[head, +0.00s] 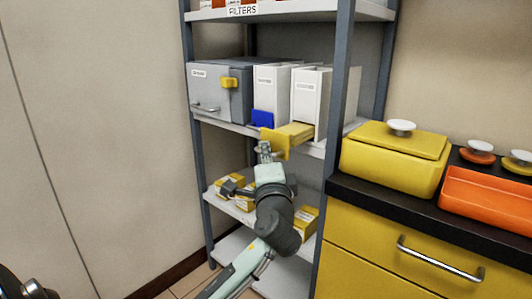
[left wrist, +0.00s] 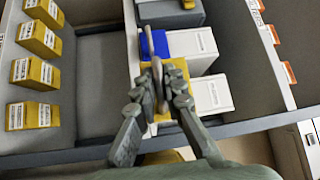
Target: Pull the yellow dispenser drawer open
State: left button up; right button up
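The yellow dispenser drawer (head: 292,132) sticks out from the right-hand white dispenser (head: 306,97) on the middle shelf, its front panel well clear of the housing. My left gripper (head: 265,150) is at the drawer's front. In the left wrist view, the fingers of my left gripper (left wrist: 161,84) are closed around the upright handle (left wrist: 156,66) of the yellow drawer (left wrist: 176,68). The fingers hide part of the drawer front. My right gripper is not in view.
A blue drawer (head: 262,118) sits in the white dispenser (head: 270,86) beside it. A grey cabinet (head: 212,88) stands left. Yellow boxes (head: 229,182) lie on the lower shelf. A shelf post (head: 337,110) and yellow bin (head: 390,160) stand right. Space before the shelf is free.

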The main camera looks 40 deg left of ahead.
pick_arm(q)
jog(key=shift+o, duration=0.8)
jog(key=v, duration=1.2)
notch_tip(320, 180, down, 23)
jog(key=n+g+h, duration=0.1)
jog(key=g+h, duration=0.4)
jog(key=h, duration=0.1)
jog(key=s+d+f+n+g+h, duration=0.1)
jog(key=s+f+n+g+h, duration=0.1)
jog(key=s+f, duration=0.6)
jog(key=s+d+f+n+g+h, duration=0.1)
jog(key=s+f+n+g+h, duration=0.2)
jog(key=s+f, duration=0.5)
notch_tip(320, 180, down, 7)
jog(key=shift+d+f+n+g, duration=0.1)
jog(key=shift+d+n+g, duration=0.25)
jog(key=shift+g, duration=0.35)
